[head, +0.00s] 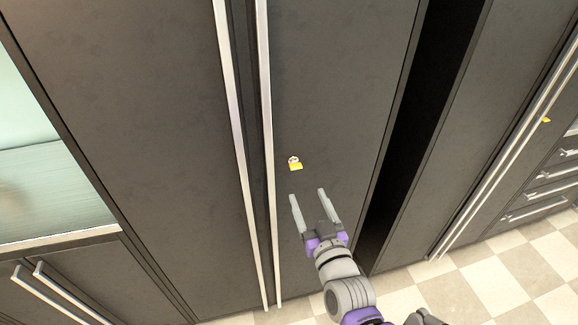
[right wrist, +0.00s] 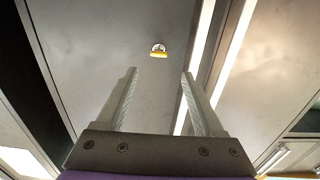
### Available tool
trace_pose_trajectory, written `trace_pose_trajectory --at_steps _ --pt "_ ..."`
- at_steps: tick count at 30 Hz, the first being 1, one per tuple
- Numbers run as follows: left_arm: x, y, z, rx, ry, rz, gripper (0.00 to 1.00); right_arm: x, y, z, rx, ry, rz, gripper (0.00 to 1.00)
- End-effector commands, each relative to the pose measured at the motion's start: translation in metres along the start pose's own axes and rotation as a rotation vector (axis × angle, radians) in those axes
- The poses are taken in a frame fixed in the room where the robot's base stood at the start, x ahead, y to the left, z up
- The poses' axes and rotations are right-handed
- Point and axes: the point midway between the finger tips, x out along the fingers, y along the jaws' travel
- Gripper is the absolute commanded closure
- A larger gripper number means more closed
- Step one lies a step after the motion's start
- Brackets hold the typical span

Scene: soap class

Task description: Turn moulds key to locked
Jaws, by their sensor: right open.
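The yellow key (head: 295,166) sits in a small round silver lock on the dark cabinet door, right of the long silver handles. It also shows in the right wrist view (right wrist: 158,52), ahead of the fingers and between their lines. My right gripper (head: 308,200) is open and empty, just below the key and apart from it; its two fingers also show in the right wrist view (right wrist: 160,85). The key's turn position is too small to tell. My left gripper is not in view.
Two long silver handles (head: 268,150) run down the doors just left of the key. A dark gap (head: 428,110) lies to the right of this cabinet. Another yellow key (head: 547,120) shows on a cabinet at the far right. Checkered floor (head: 490,285) lies below.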

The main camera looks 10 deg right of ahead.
Motion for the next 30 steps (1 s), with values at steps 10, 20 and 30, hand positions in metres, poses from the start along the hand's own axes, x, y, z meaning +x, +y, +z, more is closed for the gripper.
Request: trace_pose_trajectory --at_steps 10,20,30 --pt "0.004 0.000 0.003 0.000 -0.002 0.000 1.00 0.053 0.000 0.000 -0.002 0.000 0.000 0.30" --pt "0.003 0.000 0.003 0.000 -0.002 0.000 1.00 0.099 0.000 0.000 -0.001 -0.001 0.000 0.30" --pt "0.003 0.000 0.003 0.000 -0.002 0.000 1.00 0.105 0.000 0.000 -0.001 -0.001 0.000 0.30"
